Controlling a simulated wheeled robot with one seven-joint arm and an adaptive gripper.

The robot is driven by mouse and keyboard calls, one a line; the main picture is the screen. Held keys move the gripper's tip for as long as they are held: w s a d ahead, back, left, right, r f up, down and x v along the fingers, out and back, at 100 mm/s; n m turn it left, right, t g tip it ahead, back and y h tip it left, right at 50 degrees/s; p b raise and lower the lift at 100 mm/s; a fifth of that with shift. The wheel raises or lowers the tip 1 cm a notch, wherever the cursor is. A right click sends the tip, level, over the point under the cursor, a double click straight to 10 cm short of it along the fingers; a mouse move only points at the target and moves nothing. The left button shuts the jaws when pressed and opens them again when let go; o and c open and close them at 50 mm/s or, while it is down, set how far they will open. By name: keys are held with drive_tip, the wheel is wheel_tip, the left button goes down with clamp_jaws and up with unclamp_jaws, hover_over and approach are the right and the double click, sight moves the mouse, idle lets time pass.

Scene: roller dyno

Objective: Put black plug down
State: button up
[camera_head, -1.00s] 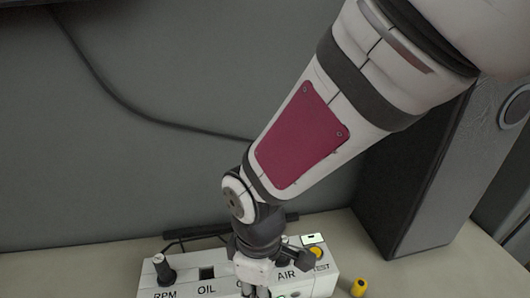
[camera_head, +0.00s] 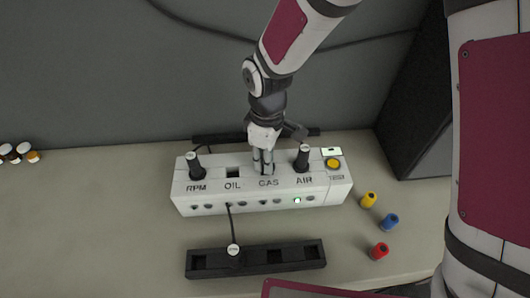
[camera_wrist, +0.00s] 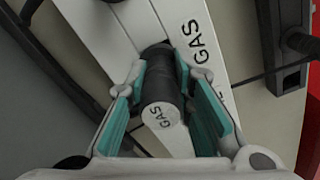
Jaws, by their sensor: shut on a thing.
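The black plug (camera_wrist: 160,98), with a pale end marked GAS, is between the teal pads of my gripper (camera_wrist: 165,100). My gripper (camera_head: 264,162) is shut on it and points down at the GAS position of the white box (camera_head: 182,202). Whether the plug is fully seated there is hidden by the fingers. Black plugs stand at RPM (camera_head: 194,168) and AIR (camera_head: 302,158). The OIL socket (camera_head: 232,172) is empty. A black rack (camera_head: 310,254) lies in front of the box, with another plug (camera_head: 234,252) in it, its cable running to the box.
A yellow button (camera_head: 333,163) is on the box's right end. Yellow (camera_head: 369,199), blue (camera_head: 390,222) and red (camera_head: 379,251) small caps stand to the right. A dark speaker-like cabinet (camera_head: 415,120) is at back right. The table left of the box is mostly clear.

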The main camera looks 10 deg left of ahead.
drive_tip(key=shift+f, duration=0.4)
drive_tip(key=o, duration=1)
drive_tip(key=shift+r, duration=0.1)
wheel_tip(320, 180, up, 13)
drive_tip(key=shift+f+b, duration=0.1)
drive_tip(key=shift+b, duration=0.85)
drive_tip(key=d+r+m+t, duration=0.2)
drive_tip(key=d+r+m, duration=0.3)
drive_tip(key=d, duration=0.4)
drive_tip(key=s+d+r+m+t, duration=0.1)
drive_tip(key=s+d+r+m, duration=0.1)
drive_tip(key=s+d+m, duration=0.1)
drive_tip(key=s+d+r+m+t, duration=0.1)
drive_tip(key=s+d+m, duration=0.3)
drive_tip(key=d, duration=0.4)
drive_tip(key=s+d+r+m+t, duration=0.1)
drive_tip(key=s+d+r+m, duration=0.2)
drive_tip(key=s+d+r, duration=0.1)
drive_tip(key=shift+s+d+r+t, duration=0.1)
drive_tip(key=shift+s+d+t, duration=0.15)
drive_tip(key=shift+d, duration=0.3)
drive_tip(key=shift+s+d+t, duration=0.15)
drive_tip(key=shift+s+d, duration=0.15)
drive_tip(key=shift+d, duration=0.25)
